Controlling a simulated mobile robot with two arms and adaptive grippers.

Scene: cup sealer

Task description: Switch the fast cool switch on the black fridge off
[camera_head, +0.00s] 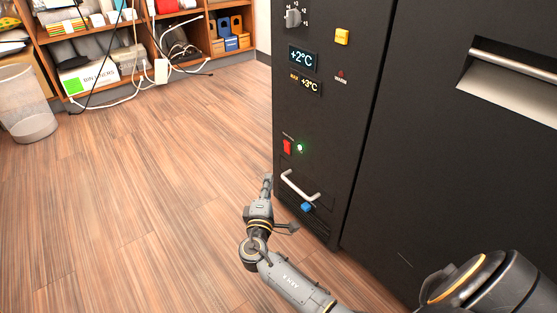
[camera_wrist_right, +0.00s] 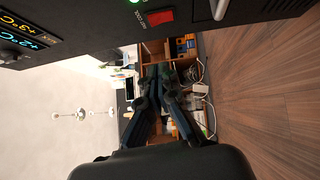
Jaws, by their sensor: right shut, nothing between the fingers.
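The black fridge (camera_head: 420,150) stands at the right in the head view. A red rocker switch (camera_head: 287,147) sits on its narrow control panel, beside a lit green lamp (camera_head: 300,147). My right gripper (camera_head: 267,180) is shut and empty, apart from the panel, below and left of the switch in the head view. Its closed fingers show mid-frame in the wrist view (camera_wrist_right: 160,76). My left gripper is not in view.
A metal handle (camera_head: 300,188) and a blue knob (camera_head: 306,207) are below the switch. Displays (camera_head: 303,57), a grey dial (camera_head: 293,18) and a yellow button (camera_head: 342,37) are above. A shelf (camera_head: 210,35) and bin (camera_head: 27,110) stand behind; the wooden floor between is clear.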

